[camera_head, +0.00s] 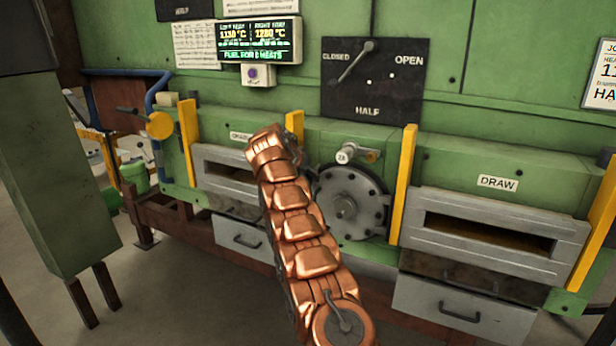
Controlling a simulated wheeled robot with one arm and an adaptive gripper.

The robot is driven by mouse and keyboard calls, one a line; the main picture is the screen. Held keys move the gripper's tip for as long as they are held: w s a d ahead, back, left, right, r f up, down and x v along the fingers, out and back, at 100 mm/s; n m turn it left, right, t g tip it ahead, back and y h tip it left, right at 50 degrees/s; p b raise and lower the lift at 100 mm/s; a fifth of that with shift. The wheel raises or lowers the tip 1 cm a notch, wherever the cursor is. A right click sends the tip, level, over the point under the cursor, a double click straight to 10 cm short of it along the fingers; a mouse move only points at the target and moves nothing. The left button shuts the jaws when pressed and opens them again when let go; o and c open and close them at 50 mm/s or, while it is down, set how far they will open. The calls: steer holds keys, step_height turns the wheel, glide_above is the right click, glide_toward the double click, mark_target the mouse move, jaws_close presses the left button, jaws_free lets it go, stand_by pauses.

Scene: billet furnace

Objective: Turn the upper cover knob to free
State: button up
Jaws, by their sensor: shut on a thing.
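A round grey cover (350,203) with bolts around its rim and a central hub sits on the green furnace front, between two yellow posts. A small pale round knob-like part (342,155) with a dark marking sits just above it, joined to a short stub on its right. I cannot tell whether this is the upper cover knob or which setting it is in. My copper arm rises from the bottom centre and ends left of the cover, overlapping its left edge in the picture. My gripper is hidden behind the arm, so its fingers and any hold do not show.
Slotted grey doors stand left (230,174) and right (495,235) of the cover, with drawers below. Yellow posts (403,185) stick up beside them. A black CLOSED/HALF/OPEN plate (371,95) with a lever and a temperature display (259,40) hang above. Open floor shows at lower left.

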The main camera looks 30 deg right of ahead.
steer(key=o, duration=1.1)
steer(key=shift+r, duration=0.1)
steer(key=v, duration=1.2)
steer(key=s+a+f+n+g+y, duration=0.2)
steer(key=s+a+f, duration=0.3)
steer(key=s, duration=1.4)
steer(key=s+a+f+n+g+y, duration=0.1)
steer(key=s+a+f+n+y, duration=0.2)
steer(key=s+a, duration=0.9)
steer(key=s+a+f+n+g+y, duration=0.2)
steer(key=s+a+f+n, duration=0.4)
steer(key=s, duration=2)
steer(key=shift+a+f+g+y, duration=0.15)
steer(key=shift+a+f+y, duration=0.15)
steer(key=shift+a+f, duration=0.4)
steer(key=shift+a+f+g+y, duration=0.15)
steer(key=shift+a+f+y, duration=0.25)
steer(key=shift+a, duration=0.5)
